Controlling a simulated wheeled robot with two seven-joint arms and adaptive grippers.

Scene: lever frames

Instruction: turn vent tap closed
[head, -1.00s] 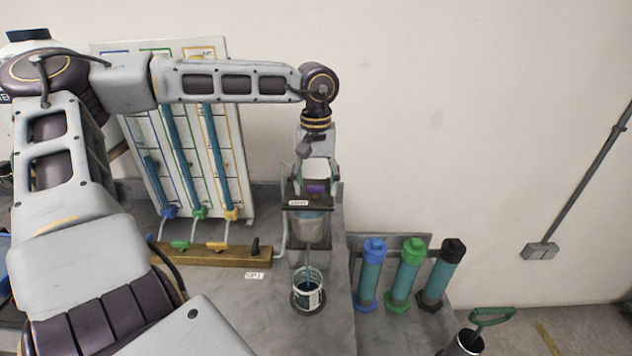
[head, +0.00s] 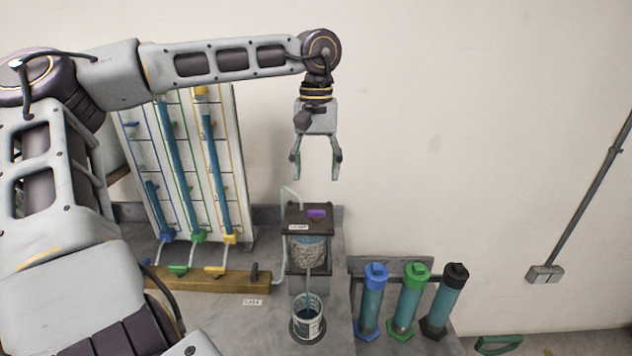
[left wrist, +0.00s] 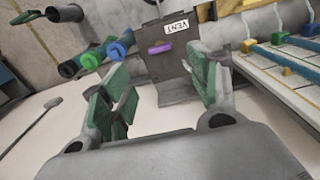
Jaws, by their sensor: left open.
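The vent tap's purple handle (head: 316,212) lies crosswise on the dark top plate (head: 297,210) of a framed vessel, behind a white VENT label (head: 298,227). The handle also shows in the left wrist view (left wrist: 160,48), roughly parallel to the plate's edge beside the label (left wrist: 177,27). My left gripper (head: 316,177) hangs above the vessel with its fingers pointing down, open and empty, clear of the handle. In the left wrist view its green-padded fingers (left wrist: 162,72) are spread on either side of the view of the handle. My right gripper is not in view.
A glass beaker (head: 307,320) stands below the vessel. A brass manifold (head: 215,278) with several coloured levers lies to the left, before a tube panel (head: 190,165). Capped cylinders, blue, green and black (head: 443,300), stand at right. A thin bent tube rises beside the vessel's top.

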